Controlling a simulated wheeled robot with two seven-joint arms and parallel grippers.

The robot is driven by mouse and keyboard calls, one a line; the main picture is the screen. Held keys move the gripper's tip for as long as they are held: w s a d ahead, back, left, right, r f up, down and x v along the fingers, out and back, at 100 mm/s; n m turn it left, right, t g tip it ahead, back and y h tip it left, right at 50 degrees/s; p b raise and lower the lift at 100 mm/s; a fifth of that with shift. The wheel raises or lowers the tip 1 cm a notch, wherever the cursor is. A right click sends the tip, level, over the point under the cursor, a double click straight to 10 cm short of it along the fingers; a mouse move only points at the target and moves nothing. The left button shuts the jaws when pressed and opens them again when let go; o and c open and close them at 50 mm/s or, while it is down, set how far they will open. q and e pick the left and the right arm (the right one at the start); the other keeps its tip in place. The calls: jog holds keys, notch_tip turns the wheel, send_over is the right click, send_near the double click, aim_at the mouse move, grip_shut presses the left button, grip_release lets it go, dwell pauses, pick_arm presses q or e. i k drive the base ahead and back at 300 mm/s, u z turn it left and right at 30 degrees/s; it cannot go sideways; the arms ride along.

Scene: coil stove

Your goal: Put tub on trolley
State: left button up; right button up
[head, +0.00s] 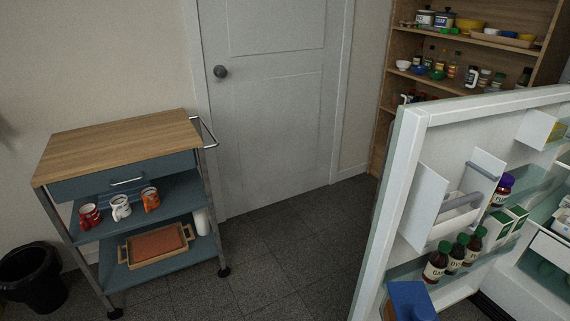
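The trolley (122,146) stands at the left against the wall. It has a bare wooden top, a closed blue-grey drawer (122,177) and two lower shelves on castors. I cannot pick out the tub with certainty. A blue object (411,301) shows at the bottom edge, in front of the open fridge door, and is cut off by the frame. I cannot tell whether it is the tub or what supports it. Neither of my grippers is in view.
Several mugs (121,207) and a tray (155,245) fill the trolley shelves. The open fridge door (400,190) holds bottles (457,253) at the right. A black bin (32,279) stands at left. A stocked shelf unit (395,75) is behind. The middle floor is clear.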

aim_at(146, 137)
jog(key=u, duration=1.4)
jog(key=i, duration=1.6)
